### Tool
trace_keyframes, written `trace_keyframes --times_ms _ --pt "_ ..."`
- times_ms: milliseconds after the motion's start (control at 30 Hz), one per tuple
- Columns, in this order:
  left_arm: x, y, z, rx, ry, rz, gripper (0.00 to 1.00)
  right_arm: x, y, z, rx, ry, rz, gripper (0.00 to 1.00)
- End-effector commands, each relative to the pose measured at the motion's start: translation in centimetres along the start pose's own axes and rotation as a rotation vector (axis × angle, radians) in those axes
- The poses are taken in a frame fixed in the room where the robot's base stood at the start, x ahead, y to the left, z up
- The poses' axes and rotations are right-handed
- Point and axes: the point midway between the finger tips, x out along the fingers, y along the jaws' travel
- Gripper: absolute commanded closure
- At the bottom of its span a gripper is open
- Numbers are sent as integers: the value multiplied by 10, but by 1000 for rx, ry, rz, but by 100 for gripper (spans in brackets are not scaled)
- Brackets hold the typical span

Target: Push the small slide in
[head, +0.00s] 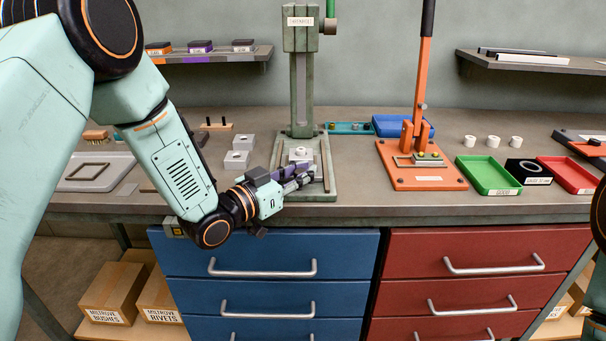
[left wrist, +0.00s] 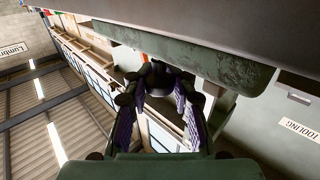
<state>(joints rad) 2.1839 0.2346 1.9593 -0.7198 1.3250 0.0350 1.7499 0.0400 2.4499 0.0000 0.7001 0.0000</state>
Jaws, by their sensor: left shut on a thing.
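The green fly press (head: 302,90) stands at the middle of the bench. On its base a small slide (head: 291,164) carries a white ring-shaped part (head: 300,153) under the ram. My left gripper (head: 303,180) is at the front of the slide, low over the press base. In the left wrist view its purple-padded fingers (left wrist: 158,90) are shut around a dark rounded knob (left wrist: 158,72) at the slide's front. The fingers hide most of this knob in the head view. My right gripper is not in view.
Grey blocks (head: 237,160) stand left of the press. An orange lever press (head: 422,182) stands to the right, with a green tray (head: 488,189), a black ring fixture (head: 528,183) and a red tray (head: 571,188) beyond. Blue drawers (head: 270,245) lie below the bench edge.

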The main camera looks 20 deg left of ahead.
Motion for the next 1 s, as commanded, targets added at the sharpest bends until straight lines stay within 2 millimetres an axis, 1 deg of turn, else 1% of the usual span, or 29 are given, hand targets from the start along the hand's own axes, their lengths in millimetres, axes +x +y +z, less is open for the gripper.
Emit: trace_keyframes --times_ms 67,100,367,633,733,867,1000 --pt "-2 -2 3 -5 -7 -9 100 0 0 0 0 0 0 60" --pt "-2 -2 3 -5 -7 -9 77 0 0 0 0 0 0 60" --pt "-1 -1 2 -4 -4 -6 54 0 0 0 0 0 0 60" --pt "-1 -1 1 -2 -2 -4 54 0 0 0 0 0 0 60" --pt "-4 -1 1 -3 -3 -5 54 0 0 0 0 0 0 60" --pt "-18 -2 1 -6 -3 -8 54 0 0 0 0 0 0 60" --pt "-39 -2 0 -8 -2 -9 54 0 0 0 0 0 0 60"
